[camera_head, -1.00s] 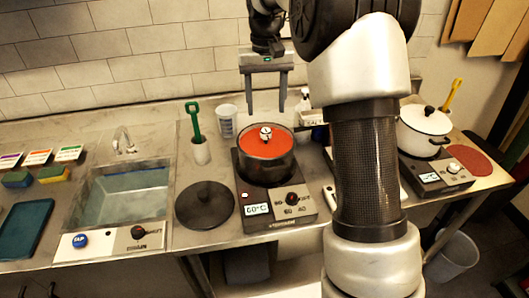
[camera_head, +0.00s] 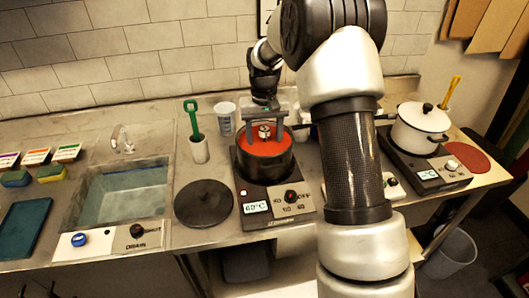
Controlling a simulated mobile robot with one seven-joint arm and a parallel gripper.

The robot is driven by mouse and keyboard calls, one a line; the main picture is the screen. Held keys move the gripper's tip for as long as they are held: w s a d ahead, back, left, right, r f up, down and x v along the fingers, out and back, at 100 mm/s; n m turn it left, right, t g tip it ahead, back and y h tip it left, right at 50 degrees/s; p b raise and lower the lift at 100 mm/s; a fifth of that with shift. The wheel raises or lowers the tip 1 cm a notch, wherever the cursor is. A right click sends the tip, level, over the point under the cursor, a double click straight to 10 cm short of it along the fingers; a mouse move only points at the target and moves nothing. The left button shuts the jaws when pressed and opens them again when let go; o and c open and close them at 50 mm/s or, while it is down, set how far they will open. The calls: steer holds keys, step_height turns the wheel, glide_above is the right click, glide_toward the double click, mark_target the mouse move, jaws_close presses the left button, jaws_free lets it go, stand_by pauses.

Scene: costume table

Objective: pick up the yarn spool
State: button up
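A black pot (camera_head: 264,168) holds red-orange liquid (camera_head: 264,145). A small pale, ring-like thing in the liquid, which looks like the yarn spool (camera_head: 264,131), shows toward the pot's far side. My gripper (camera_head: 265,124) points down over the pot with its fingers apart, one to each side of the spool. The fingers look open, and I see no contact with the spool. The spool's lower part is hidden in the liquid, and the exact height of the fingertips is hard to tell.
The pot stands on a hot plate (camera_head: 257,210) with a lit display. A black lid (camera_head: 204,205) lies to its left. A white pot (camera_head: 420,128) is right, a sink (camera_head: 128,195) left.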

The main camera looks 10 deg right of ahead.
steer(key=shift+r, duration=0.1)
jaws_close()
